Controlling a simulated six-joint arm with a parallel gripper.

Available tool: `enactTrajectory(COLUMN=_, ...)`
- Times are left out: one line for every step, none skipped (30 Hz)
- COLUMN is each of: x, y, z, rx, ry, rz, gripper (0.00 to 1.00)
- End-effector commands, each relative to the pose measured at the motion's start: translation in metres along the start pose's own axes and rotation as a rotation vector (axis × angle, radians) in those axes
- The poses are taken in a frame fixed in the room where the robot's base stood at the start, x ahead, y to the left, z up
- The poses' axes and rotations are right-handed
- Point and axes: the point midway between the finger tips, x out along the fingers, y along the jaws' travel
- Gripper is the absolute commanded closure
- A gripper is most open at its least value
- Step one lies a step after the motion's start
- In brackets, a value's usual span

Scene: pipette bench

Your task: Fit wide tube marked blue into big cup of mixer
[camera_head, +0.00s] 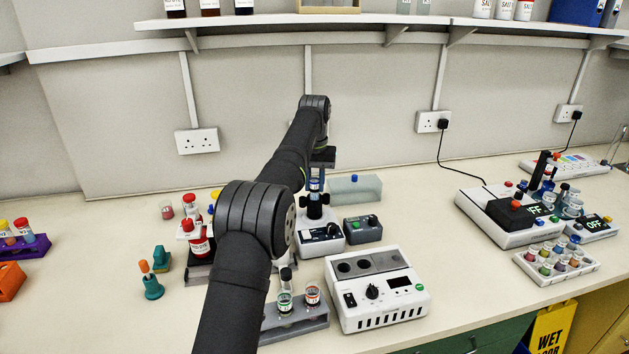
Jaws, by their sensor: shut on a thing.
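My gripper (321,160) is at the middle of the view, at the end of my dark arm, and is shut on a narrow-looking clear tube with a blue mark (316,181). The tube hangs upright directly above the black cup (314,206) of the mixer (320,238), a white box with a dark front panel. The tube's lower end is at the cup's top; I cannot tell whether it is inside. The jaws hide the tube's top, and my arm hides the mixer's left side.
A grey control box (362,229) stands right of the mixer, with a translucent block (366,190) behind. A white heater unit (377,292) and a grey tube rack (303,322) stand in front. Red-capped bottles (199,236) stand left. Bare bench lies between the heater and the right-hand instruments.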

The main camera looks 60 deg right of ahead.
Motion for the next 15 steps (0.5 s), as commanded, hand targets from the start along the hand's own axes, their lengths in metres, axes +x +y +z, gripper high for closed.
enactTrajectory(x=0.0013, y=0.0000, z=0.0001, rx=0.000, ry=0.000, rz=0.000, gripper=0.95)
enactTrajectory(x=0.0012, y=0.0000, z=0.0000, rx=0.000, ry=0.000, rz=0.000, gripper=0.71)
enactTrajectory(x=0.0010, y=0.0000, z=0.0000, rx=0.000, ry=0.001, rz=0.000, gripper=0.63)
enactTrajectory(x=0.0010, y=0.0000, z=0.0000, rx=0.000, ry=0.000, rz=0.000, gripper=0.57)
enactTrajectory(x=0.0010, y=0.0000, z=0.0000, rx=0.000, ry=0.000, rz=0.000, gripper=0.53)
enactTrajectory(x=0.0010, y=0.0000, z=0.0000, rx=0.000, ry=0.000, rz=0.000, gripper=0.53)
enactTrajectory(x=0.0010, y=0.0000, z=0.0000, rx=0.000, ry=0.000, rz=0.000, gripper=0.53)
enactTrajectory(x=0.0010, y=0.0000, z=0.0000, rx=0.000, ry=0.000, rz=0.000, gripper=0.53)
enactTrajectory(x=0.0010, y=0.0000, z=0.0001, rx=0.000, ry=0.000, rz=0.000, gripper=0.53)
enactTrajectory(x=0.0010, y=0.0000, z=0.0001, rx=0.000, ry=0.000, rz=0.000, gripper=0.53)
enactTrajectory(x=0.0010, y=0.0000, z=0.0001, rx=0.000, ry=0.000, rz=0.000, gripper=0.53)
enactTrajectory(x=0.0009, y=0.0000, z=0.0001, rx=0.000, ry=0.000, rz=0.000, gripper=0.53)
enactTrajectory(x=0.0006, y=0.0000, z=0.0000, rx=0.000, ry=0.000, rz=0.000, gripper=0.53)
enactTrajectory(x=-0.0002, y=0.0000, z=0.0000, rx=0.000, ry=0.000, rz=0.000, gripper=0.53)
enactTrajectory(x=-0.0020, y=0.0000, z=0.0000, rx=0.000, ry=0.001, rz=0.000, gripper=0.53)
